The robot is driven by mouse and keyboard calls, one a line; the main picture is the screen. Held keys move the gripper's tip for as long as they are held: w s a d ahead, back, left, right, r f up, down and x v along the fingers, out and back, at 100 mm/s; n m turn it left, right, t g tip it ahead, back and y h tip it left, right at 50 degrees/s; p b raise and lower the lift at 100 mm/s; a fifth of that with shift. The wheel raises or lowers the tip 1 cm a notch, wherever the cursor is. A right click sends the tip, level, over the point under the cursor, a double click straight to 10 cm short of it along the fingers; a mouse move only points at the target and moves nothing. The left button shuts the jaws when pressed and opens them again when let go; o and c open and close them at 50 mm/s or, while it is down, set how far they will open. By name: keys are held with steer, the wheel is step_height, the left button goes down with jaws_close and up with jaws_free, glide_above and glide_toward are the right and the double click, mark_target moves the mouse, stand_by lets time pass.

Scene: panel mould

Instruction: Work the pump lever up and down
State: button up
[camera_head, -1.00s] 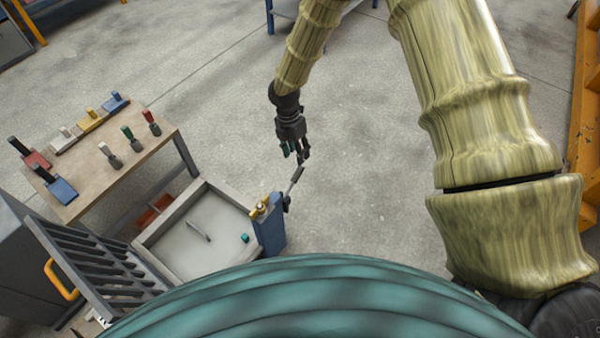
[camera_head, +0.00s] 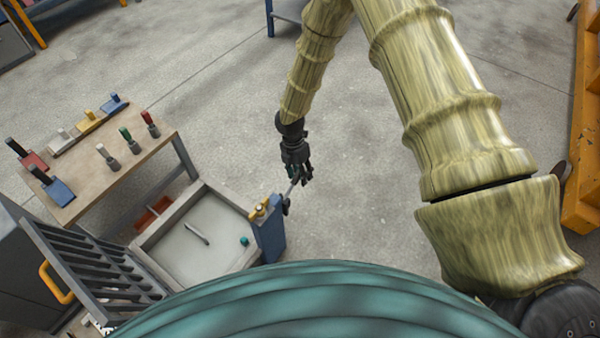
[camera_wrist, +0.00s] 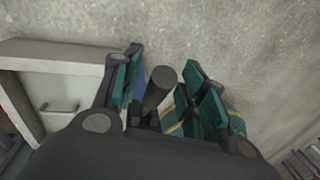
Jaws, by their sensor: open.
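The pump is a blue post (camera_head: 269,240) with a brass fitting (camera_head: 259,208) on top, at the right corner of a grey basin. Its dark pump lever (camera_head: 291,188) slants up from the post to my gripper (camera_head: 300,178). In the wrist view the lever's round dark end (camera_wrist: 162,77) stands between the two green-padded fingers of my gripper (camera_wrist: 165,90). The fingers are open around the lever, and a gap shows on the right side. Much of the lever is hidden by my gripper in the head view.
The basin (camera_head: 160,242) holds a grey handle-like piece (camera_head: 196,234) and a small teal object (camera_head: 244,240). A table (camera_head: 150,160) with coloured blocks and several knobbed tools stands at the left, beside a slatted grey rack (camera_head: 85,262). Floor right of the pump is clear.

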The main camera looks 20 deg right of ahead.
jaws_close()
